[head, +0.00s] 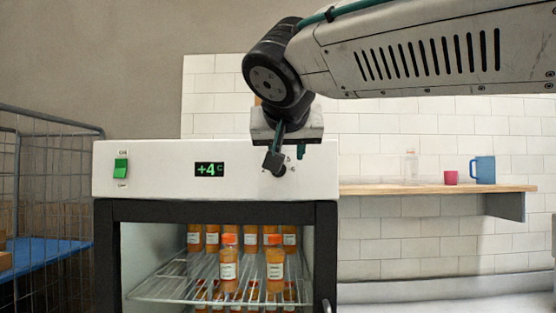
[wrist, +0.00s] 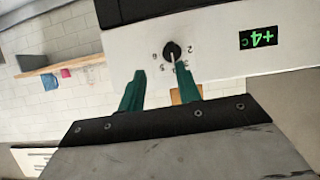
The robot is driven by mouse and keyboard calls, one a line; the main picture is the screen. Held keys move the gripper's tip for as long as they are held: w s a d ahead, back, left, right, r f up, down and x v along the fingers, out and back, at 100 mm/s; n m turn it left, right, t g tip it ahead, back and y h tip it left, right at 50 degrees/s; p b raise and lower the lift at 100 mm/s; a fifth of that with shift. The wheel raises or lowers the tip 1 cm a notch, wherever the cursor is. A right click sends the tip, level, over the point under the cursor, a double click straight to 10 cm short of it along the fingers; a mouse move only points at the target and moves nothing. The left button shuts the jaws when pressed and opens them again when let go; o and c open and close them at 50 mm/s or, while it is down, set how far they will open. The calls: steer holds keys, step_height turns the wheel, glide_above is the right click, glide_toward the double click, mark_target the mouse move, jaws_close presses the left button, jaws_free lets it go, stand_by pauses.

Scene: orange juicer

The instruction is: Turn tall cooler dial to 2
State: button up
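The tall cooler (head: 140,170) has a white top panel with a small black round dial (head: 280,171) on its right part. In the wrist view the dial (wrist: 172,50) shows a pale pointer line aimed roughly downward in the picture, with small digits around it. A 2 seems to be at its right; the digit at the pointer is unclear. My gripper (wrist: 160,67) is open, with two teal fingers apart and nothing between them. One fingertip overlaps the dial's lower edge in the picture; the other is off to the left. Contact cannot be told. In the head view my gripper (head: 279,156) partly covers the dial.
The panel also has a green switch (head: 121,168) and a +4 display (head: 209,169). Orange bottles (head: 228,262) stand on wire racks below. A wire cage (head: 45,180) is left.

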steer(key=w+a+f, duration=0.1)
steer(key=w, duration=0.6)
steer(key=shift+w+a+f+t, duration=0.15)
steer(key=shift+w+a+t, duration=0.05)
steer(key=shift+t, duration=0.1)
jaws_close()
